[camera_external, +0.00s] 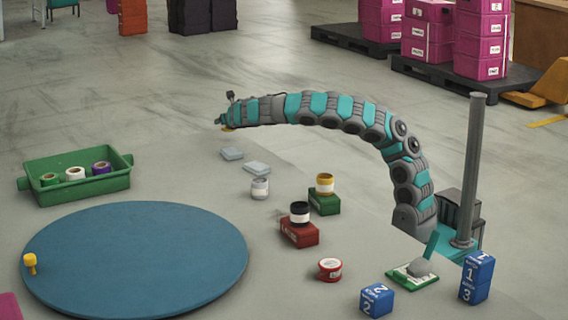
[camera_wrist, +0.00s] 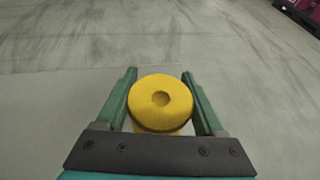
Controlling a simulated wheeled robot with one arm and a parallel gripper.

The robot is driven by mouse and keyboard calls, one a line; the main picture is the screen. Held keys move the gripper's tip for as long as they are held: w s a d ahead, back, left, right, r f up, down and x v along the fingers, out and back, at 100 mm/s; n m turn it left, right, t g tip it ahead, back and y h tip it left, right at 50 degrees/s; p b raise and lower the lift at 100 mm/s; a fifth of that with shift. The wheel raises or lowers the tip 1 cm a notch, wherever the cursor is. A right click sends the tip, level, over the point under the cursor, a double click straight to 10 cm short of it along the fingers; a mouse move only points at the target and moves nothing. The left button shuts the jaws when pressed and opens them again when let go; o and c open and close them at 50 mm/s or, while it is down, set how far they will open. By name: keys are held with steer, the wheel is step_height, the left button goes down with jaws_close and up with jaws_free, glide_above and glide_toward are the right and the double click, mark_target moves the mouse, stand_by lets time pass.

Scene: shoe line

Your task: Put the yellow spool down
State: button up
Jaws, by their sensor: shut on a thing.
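The yellow spool (camera_wrist: 161,101) is in the wrist view, between the two green fingers of my gripper (camera_wrist: 159,76). Its round end with a centre hole faces the camera. My gripper is shut on it. In the external view my gripper (camera_external: 221,121) is at the far left end of the arched arm, held over the grey floor. Only a small yellow bit of the spool (camera_external: 227,128) shows beneath it there. How high the spool is above the floor is hard to tell.
A green tray (camera_external: 92,192) with several spools stands at left. A large blue round mat (camera_external: 140,262) carries a small yellow object (camera_external: 30,262). Two pale flat pieces (camera_external: 232,153), a grey-white jar (camera_external: 260,189), and green (camera_external: 324,206) and red (camera_external: 299,235) boxes lie nearby. Floor beyond the gripper is clear.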

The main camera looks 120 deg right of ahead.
mark_target(224, 136)
steer(key=shift+w+d, duration=0.25)
steer(key=shift+d, duration=0.2)
steer(key=shift+d+f, duration=0.15)
steer(key=shift+f, duration=0.05)
steer(key=shift+f+b, duration=0.3)
steer(key=shift+f, duration=1.25)
steer(key=shift+f, duration=0.1)
steer(key=o, duration=1.4)
steer(key=shift+c, duration=0.2)
